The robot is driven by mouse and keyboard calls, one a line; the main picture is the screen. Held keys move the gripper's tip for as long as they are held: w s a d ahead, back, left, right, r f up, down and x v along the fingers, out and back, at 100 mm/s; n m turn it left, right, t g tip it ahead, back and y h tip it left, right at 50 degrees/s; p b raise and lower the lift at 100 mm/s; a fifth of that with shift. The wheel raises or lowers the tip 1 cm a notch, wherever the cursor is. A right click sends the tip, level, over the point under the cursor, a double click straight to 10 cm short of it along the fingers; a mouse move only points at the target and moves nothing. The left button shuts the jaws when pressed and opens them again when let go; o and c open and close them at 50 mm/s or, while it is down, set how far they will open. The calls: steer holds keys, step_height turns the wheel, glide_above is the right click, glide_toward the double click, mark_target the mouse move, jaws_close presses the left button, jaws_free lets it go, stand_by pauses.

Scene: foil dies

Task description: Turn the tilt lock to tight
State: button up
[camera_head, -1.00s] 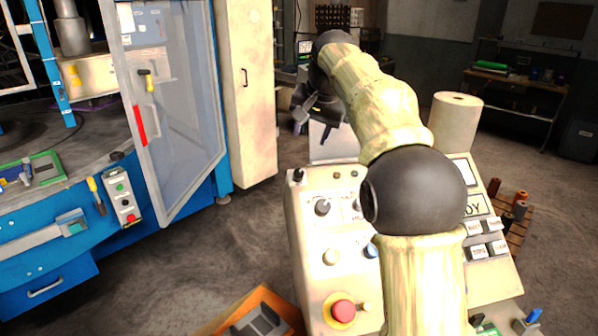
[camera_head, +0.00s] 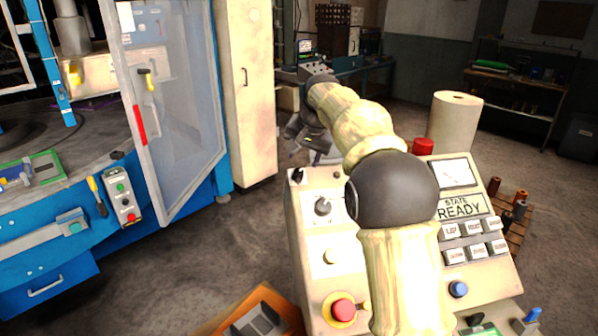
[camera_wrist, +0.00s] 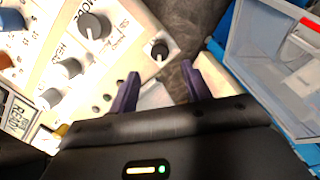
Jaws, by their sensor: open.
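The control panel (camera_head: 300,235) stands in front of me, its face sloping. A small black knob (camera_head: 297,175) sits at its upper left corner; the wrist view shows this knob (camera_wrist: 160,50) with a light mark. It may be the tilt lock, but I cannot read a label there. A larger dark knob (camera_head: 323,206) sits below it, also in the wrist view (camera_wrist: 94,26). My gripper (camera_wrist: 160,69) is open and empty, its purple fingers apart, beyond the panel's upper edge. The small knob appears just ahead of the gap between the fingertips, not touched. In the head view my arm hides part of the panel.
A red emergency button (camera_head: 343,309) and a READY display (camera_head: 461,207) are on the panel. A blue machine with a clear door (camera_head: 175,110) stands left. An orange tray (camera_head: 225,322) lies below. Bare floor (camera_head: 215,240) separates machine and panel.

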mark_target(299, 171)
steer(key=p+x, duration=0.1)
steer(key=x, duration=0.7)
steer(key=shift+c, duration=0.2)
steer(key=c, duration=0.9)
